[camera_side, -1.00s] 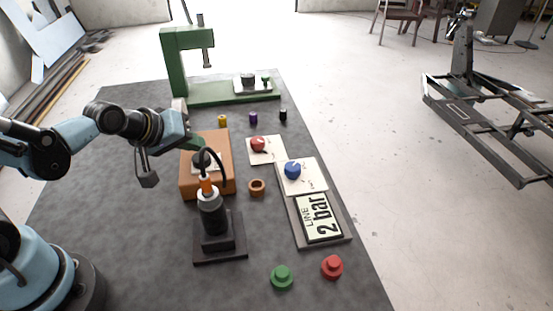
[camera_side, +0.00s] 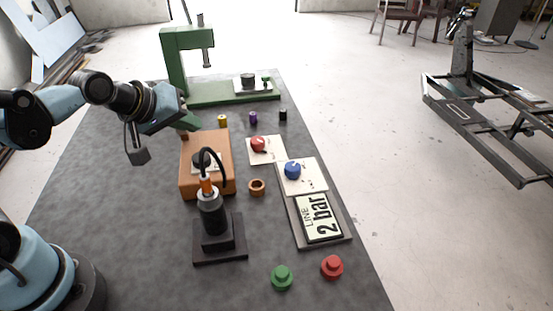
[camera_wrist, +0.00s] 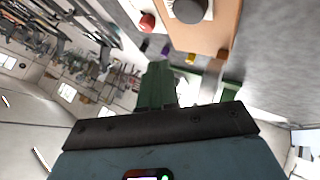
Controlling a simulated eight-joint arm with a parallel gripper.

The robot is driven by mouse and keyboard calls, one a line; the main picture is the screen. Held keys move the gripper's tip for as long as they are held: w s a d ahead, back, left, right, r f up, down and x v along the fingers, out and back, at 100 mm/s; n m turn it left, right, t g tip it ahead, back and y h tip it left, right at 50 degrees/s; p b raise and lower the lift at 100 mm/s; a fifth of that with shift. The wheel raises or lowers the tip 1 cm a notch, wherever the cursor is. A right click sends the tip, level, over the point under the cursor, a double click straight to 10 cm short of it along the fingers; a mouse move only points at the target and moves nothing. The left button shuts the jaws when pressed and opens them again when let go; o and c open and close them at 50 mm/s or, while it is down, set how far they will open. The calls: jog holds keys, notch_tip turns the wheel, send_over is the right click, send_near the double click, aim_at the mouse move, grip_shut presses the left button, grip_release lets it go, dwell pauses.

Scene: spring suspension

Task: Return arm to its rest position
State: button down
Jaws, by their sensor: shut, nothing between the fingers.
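My gripper (camera_side: 188,122) is at the left in the side view, raised above the far left corner of the orange-brown block. Its green fingers are shut and empty. In the wrist view the shut green fingers (camera_wrist: 157,84) point up the picture, with the block (camera_wrist: 207,33) beyond them at the upper right. My arm reaches in from the left edge, clear of the table top. The gripper appears apart from the block and everything else.
A green press frame (camera_side: 178,75) stands behind. An orange-brown block (camera_side: 190,180), a black stand (camera_side: 215,235) with a cable, red (camera_side: 258,144) and blue (camera_side: 292,170) knobs, a "2 bar" display (camera_side: 318,217) and green (camera_side: 282,277) and red (camera_side: 332,266) buttons occupy the mat.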

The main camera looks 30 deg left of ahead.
dwell(0.3)
jog(key=s+m+g, duration=0.2)
jog(key=s+m, duration=0.4)
jog(key=m, duration=0.2)
jog(key=shift+s, duration=0.2)
dwell(1.8)
notch_tip(320, 180, up, 4)
jog(key=n+t, duration=0.2)
jog(key=n, duration=0.6)
send_over(197, 159)
jog(key=shift+f, duration=0.1)
jog(key=shift+f, duration=4.4)
jog(key=shift+f, duration=0.1)
